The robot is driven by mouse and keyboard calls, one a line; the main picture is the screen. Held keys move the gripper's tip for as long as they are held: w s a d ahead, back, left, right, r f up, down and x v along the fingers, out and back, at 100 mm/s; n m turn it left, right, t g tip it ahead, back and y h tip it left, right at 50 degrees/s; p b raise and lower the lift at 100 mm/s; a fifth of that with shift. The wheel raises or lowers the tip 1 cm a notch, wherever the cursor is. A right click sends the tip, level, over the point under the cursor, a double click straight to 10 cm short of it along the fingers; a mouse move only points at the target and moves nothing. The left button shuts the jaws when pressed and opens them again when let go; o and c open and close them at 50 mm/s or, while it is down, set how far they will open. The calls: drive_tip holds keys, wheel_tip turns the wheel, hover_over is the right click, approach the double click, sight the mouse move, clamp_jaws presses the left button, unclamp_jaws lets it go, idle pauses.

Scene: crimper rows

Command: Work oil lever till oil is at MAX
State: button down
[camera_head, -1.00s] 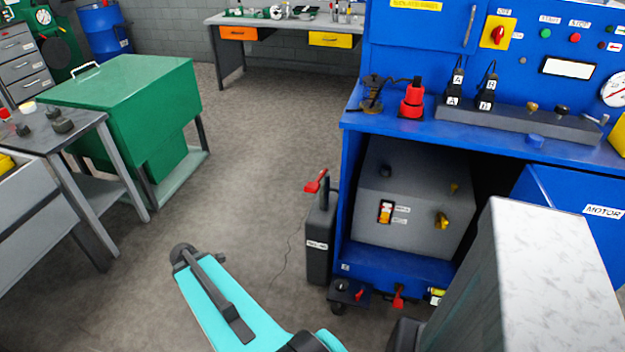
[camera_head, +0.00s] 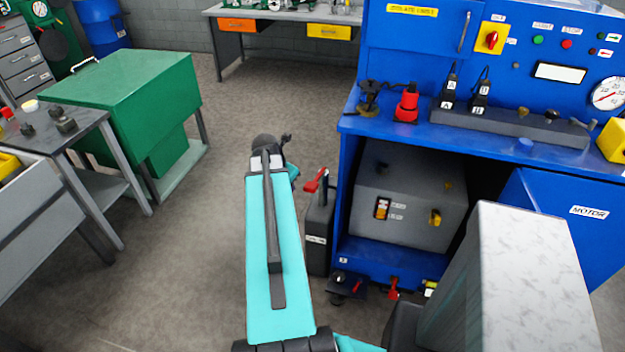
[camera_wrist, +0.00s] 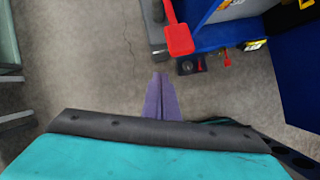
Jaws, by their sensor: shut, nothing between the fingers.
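The red lever (camera_head: 317,183) sticks up at the top of a narrow dark grey tank (camera_head: 318,235) on the floor, against the left side of the blue machine. In the wrist view the lever's flat red handle (camera_wrist: 180,40) lies above and slightly right of my fingertips, apart from them. The tank's top (camera_wrist: 155,22) shows there too. My gripper (camera_wrist: 161,76) is shut and empty, its two fingers together over bare floor. In the head view my arm stands left of the lever and hides part of the tank's surroundings. The oil level and any MAX mark cannot be made out.
The blue machine (camera_head: 350,200) stands just right of the tank, with small red levers (camera_head: 393,288) low at its front. A green cabinet (camera_head: 125,95) and a grey table (camera_head: 60,130) stand left. Open floor (camera_head: 205,235) lies between.

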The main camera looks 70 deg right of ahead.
sight(307, 188)
drive_tip(key=s+d+r+n, duration=0.1)
drive_tip(key=s+d+r, duration=0.2)
drive_tip(key=s+r, duration=0.1)
drive_tip(key=shift+d, duration=0.15)
drive_tip(key=shift+b+x, duration=2.4)
drive_tip(key=shift+x, duration=1.1)
drive_tip(key=shift+d+r, duration=0.1)
drive_tip(key=shift+d, duration=0.05)
drive_tip(key=shift+f+b, duration=0.7)
drive_tip(key=shift+f, duration=1.55)
drive_tip(key=shift+r, duration=0.1)
